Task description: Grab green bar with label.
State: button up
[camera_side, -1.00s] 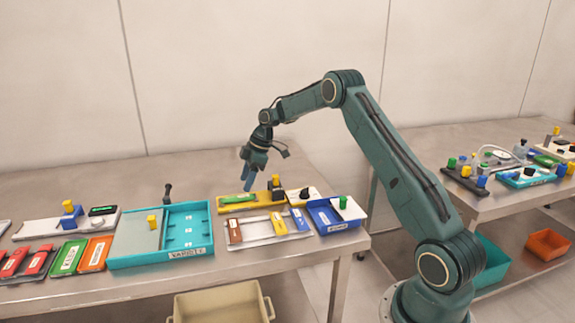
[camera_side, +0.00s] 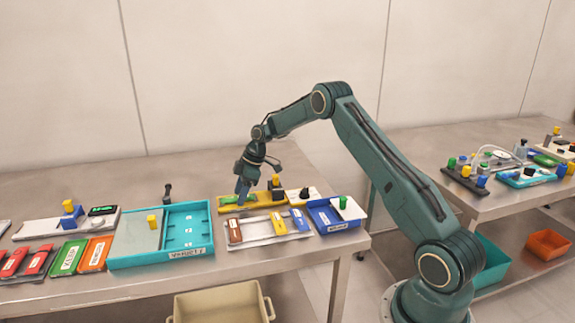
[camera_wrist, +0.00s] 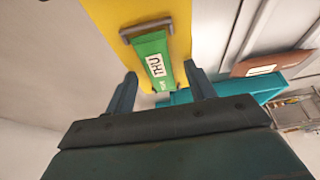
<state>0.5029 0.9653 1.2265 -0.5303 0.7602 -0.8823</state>
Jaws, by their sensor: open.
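The green bar with a white label (camera_wrist: 157,64) lies on a yellow plate (camera_wrist: 107,15) in the wrist view. In the side view the green bar (camera_side: 229,199) sits at the left part of the yellow plate (camera_side: 222,208), partly hidden by my gripper. My gripper (camera_side: 242,198) points down at the bar's right end. In the wrist view my gripper (camera_wrist: 160,83) is open, with one finger on either side of the bar's near end. Nothing is held. I cannot tell whether the fingers touch the bar.
A black and yellow block (camera_side: 277,187) stands on the plate right of my gripper. A tray with brown, yellow and blue bars (camera_side: 262,240) lies in front. A teal tray (camera_side: 195,258) is to the left, a blue tray (camera_side: 325,222) to the right.

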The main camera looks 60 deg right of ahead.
jog(key=c, duration=1.1)
jog(key=shift+o, duration=0.2)
jog(key=shift+r, duration=0.1)
notch_tip(320, 180, up, 10)
dwell(0.4)
